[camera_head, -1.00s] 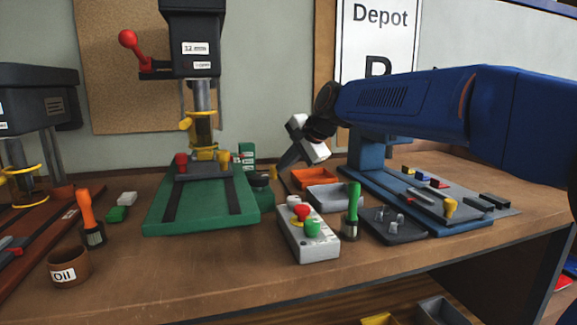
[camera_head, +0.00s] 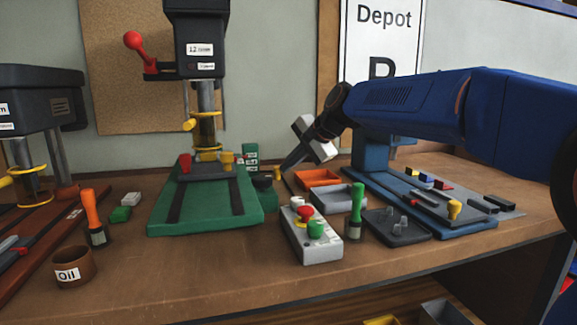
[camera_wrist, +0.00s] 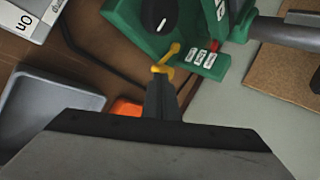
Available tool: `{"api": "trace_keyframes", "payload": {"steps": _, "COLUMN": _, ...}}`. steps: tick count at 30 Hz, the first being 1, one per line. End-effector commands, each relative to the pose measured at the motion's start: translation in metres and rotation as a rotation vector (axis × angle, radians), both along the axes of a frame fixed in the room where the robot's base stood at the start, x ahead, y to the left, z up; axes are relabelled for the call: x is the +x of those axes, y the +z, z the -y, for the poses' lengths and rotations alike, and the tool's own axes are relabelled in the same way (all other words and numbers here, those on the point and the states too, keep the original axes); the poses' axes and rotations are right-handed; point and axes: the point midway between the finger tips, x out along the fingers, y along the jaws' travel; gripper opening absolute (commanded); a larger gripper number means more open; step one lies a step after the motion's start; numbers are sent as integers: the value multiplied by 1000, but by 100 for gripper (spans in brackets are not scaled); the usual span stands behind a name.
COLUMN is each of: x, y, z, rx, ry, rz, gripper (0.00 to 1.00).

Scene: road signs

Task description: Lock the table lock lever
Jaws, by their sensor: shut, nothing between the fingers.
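A yellow lever with a rounded end (camera_wrist: 165,60) stands out beside a green block with white labels (camera_wrist: 203,59) on the green drill press. The labelled block also shows in the head view (camera_head: 251,156). No lettering marks the yellow lever as the table lock lever. My gripper (camera_wrist: 160,84) is shut and empty, its tips right at the lever's rounded end; I cannot tell whether they touch. In the head view my gripper (camera_head: 282,167) points down and left, just right of the green press. A red part (camera_wrist: 214,46) sits by the labels.
A black knob with a white mark (camera_wrist: 160,15) is close by on the press. An orange bin (camera_head: 318,177) and a grey bin (camera_head: 340,196) stand right of my gripper. A grey control box (camera_head: 311,236) and a green-handled tool (camera_head: 356,213) stand nearer the front.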

Motion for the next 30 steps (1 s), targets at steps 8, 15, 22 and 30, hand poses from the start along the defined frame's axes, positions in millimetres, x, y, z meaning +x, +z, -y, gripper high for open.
{"api": "trace_keyframes", "payload": {"steps": 8, "x": 8, "y": -1, "z": 2, "rx": 0, "ry": 60, "rz": -2, "gripper": 0}}
{"api": "trace_keyframes", "payload": {"steps": 15, "x": 22, "y": -1, "z": 5, "rx": 0, "ry": 191, "rz": -2, "gripper": 0}}
{"api": "trace_keyframes", "payload": {"steps": 22, "x": 41, "y": -1, "z": 3, "rx": 1, "ry": 382, "rz": -1, "gripper": 0}}
{"api": "trace_keyframes", "payload": {"steps": 30, "x": 54, "y": 0, "z": 0, "rx": 1, "ry": 526, "rz": 0, "gripper": 0}}
